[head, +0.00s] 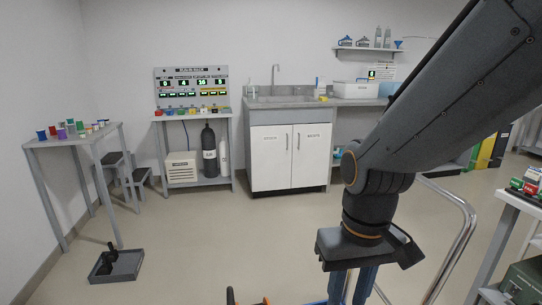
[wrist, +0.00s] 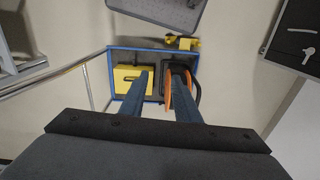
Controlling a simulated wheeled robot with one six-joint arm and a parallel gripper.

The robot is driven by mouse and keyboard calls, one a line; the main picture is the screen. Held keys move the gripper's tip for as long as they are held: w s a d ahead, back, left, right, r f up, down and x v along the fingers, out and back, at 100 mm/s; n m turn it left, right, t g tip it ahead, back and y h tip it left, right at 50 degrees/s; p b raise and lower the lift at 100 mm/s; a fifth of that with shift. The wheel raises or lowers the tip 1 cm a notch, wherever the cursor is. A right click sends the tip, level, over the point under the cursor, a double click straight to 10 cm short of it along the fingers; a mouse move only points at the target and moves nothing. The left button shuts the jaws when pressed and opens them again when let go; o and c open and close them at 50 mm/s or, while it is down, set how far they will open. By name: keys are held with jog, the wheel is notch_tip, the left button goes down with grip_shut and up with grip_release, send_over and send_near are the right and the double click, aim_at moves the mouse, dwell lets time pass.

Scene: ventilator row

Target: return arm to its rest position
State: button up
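My arm reaches down from the upper right of the head view. My gripper (head: 352,288) points downward there, with its two blue-grey fingers apart and the tips cut off by the lower edge. In the wrist view my gripper (wrist: 160,76) is open, and I see nothing held between the fingers. The fingers hang over a blue-rimmed tray or cart (wrist: 152,48). A yellow box (wrist: 127,76) and an orange-and-black round item (wrist: 169,90) lie on it, partly behind the fingers. I cannot tell how far the tips are above them.
A chrome rail (head: 460,235) curves up right of the gripper. A table with small colored items (head: 507,198) stands at the right edge. A grey floor tray (head: 117,267), a sink cabinet (head: 290,155) and a left table (head: 75,140) are farther off. The middle floor is clear.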

jog(key=d+r+m+p, duration=0.1)
jog(key=d+r+p, duration=0.5)
jog(key=p, duration=0.4)
jog(key=shift+s+r+m, duration=0.2)
jog(key=shift+s+m, duration=0.2)
dwell(0.4)
